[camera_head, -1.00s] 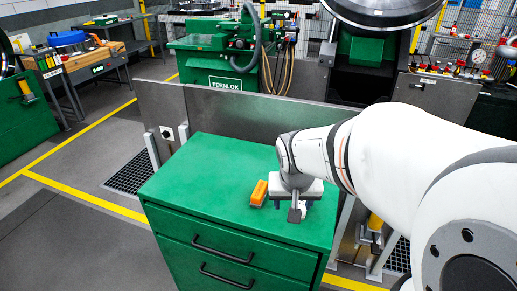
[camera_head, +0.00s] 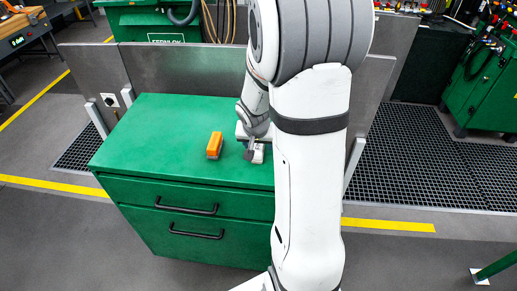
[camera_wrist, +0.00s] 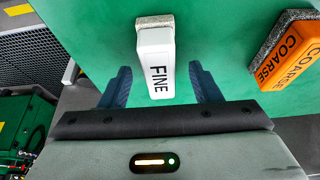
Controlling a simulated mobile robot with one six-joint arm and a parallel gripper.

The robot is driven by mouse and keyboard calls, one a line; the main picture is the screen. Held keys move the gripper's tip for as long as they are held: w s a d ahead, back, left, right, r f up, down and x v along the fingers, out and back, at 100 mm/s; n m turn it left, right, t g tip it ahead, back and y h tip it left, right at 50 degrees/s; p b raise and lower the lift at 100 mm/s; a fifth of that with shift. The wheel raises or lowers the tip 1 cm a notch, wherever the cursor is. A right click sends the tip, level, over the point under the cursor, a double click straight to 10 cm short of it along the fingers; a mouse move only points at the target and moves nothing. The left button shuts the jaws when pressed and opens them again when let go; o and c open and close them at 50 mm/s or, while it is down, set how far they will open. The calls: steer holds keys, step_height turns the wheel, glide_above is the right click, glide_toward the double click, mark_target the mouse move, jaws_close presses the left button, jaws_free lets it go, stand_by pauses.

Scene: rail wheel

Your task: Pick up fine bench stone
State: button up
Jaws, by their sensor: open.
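The fine bench stone (camera_wrist: 156,62), a white block marked FINE with a grey gritty end, lies on the green cabinet top. In the wrist view my open gripper (camera_wrist: 160,76) has one dark finger on each side of it, with green showing in the gaps, so neither finger visibly touches it. In the head view my gripper (camera_head: 249,151) is low over the right part of the cabinet top, and the pale stone (camera_head: 259,154) shows partly beside it. My arm hides some of that area.
An orange stone marked COARSE (camera_wrist: 290,48) lies to the right in the wrist view, and left of my gripper in the head view (camera_head: 214,145). The green cabinet top (camera_head: 160,125) is otherwise clear on its left. A grey metal panel (camera_head: 190,70) stands behind it.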

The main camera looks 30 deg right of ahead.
steer(key=shift+w+d+f, duration=0.15)
steer(key=shift+w+f, duration=0.05)
steer(key=shift+f, duration=0.3)
steer(key=c, duration=1.2)
